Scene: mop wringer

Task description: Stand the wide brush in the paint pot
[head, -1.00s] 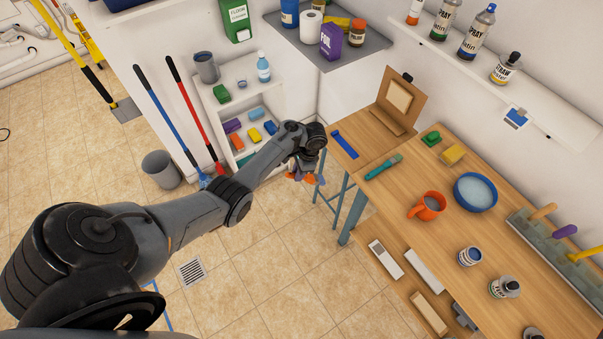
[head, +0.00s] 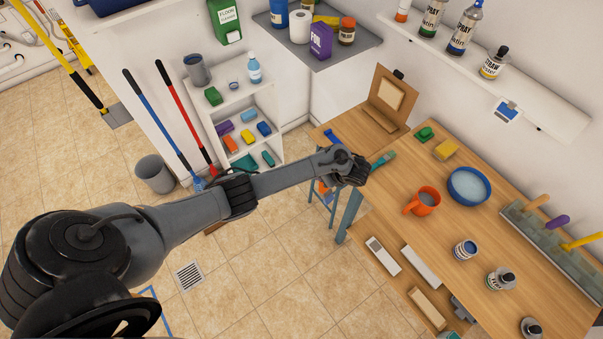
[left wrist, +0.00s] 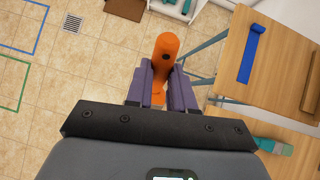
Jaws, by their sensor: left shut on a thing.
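My left gripper (left wrist: 162,90) is shut on an orange handle (left wrist: 167,47) with a dark hole near its end. It looks like a brush handle, but the fingers and wrist hide the rest. In the head view the left wrist is beside the bench's left end, and only a bit of orange (head: 323,187) shows below it. A small blue-and-white pot (head: 465,250), which looks like the paint pot, stands upright on the bench, well to the right of the gripper. A teal brush-like tool (head: 385,159) lies on the bench near the wrist. My right gripper is out of view.
An easel-like board (head: 388,97) stands at the back. A blue strip (left wrist: 250,55) lies on the left part.

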